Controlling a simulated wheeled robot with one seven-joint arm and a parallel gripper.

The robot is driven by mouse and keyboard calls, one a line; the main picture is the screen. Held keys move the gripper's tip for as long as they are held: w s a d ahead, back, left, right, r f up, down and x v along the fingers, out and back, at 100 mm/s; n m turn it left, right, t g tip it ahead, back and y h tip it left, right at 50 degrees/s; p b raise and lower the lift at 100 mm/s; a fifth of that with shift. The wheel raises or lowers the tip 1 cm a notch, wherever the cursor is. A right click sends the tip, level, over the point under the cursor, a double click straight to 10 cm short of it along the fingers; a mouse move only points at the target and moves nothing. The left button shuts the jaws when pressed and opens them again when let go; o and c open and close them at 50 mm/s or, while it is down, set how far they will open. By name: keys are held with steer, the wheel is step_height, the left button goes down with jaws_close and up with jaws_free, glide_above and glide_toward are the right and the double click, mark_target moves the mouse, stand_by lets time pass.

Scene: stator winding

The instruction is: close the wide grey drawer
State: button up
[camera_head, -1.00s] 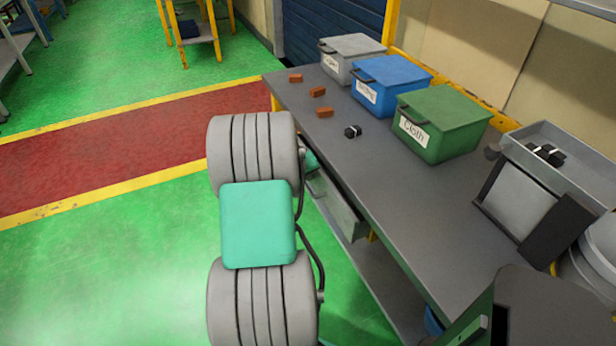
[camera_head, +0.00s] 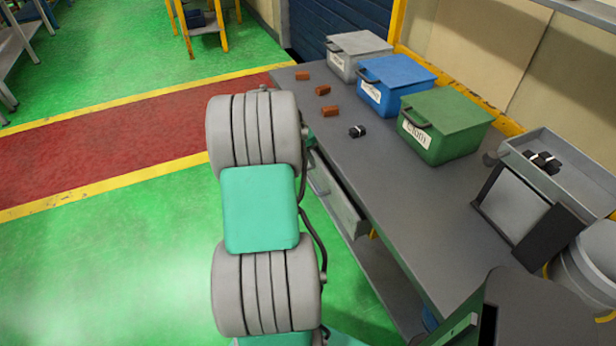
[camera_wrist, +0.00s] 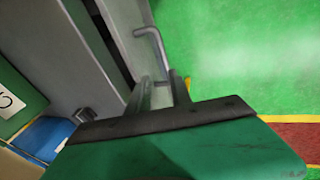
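The wide grey drawer (camera_head: 343,208) sits under the front edge of the workbench and stands partly pulled out in the head view. In the wrist view its grey front (camera_wrist: 122,22) with a bent rod handle (camera_wrist: 150,40) lies just beyond my fingertips. My gripper (camera_wrist: 161,82) is close to the drawer front, near the handle's lower end. Whether it touches is unclear. In the head view my arm hides my gripper and part of the drawer.
The grey workbench (camera_head: 395,205) carries grey (camera_head: 358,55), blue (camera_head: 395,84) and green (camera_head: 446,125) bins, several orange blocks and a small black part (camera_head: 357,131). A tilted tray stand (camera_head: 525,200) is at right. Green floor (camera_head: 120,265) lies open left of my arm.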

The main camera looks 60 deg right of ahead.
mark_target(310, 182)
steer(key=shift+o, duration=0.6)
steer(key=shift+w+d+y, duration=0.15)
steer(key=shift+d+y, duration=0.05)
steer(key=shift+y, duration=0.5)
steer(key=shift+n+y, duration=0.3)
steer(key=shift+y, duration=0.1)
steer(key=f, duration=0.4)
steer(key=s+f, duration=0.1)
steer(key=f, duration=0.1)
steer(key=shift+d+f, duration=0.4)
steer(key=shift+c, duration=0.4)
jaws_close()
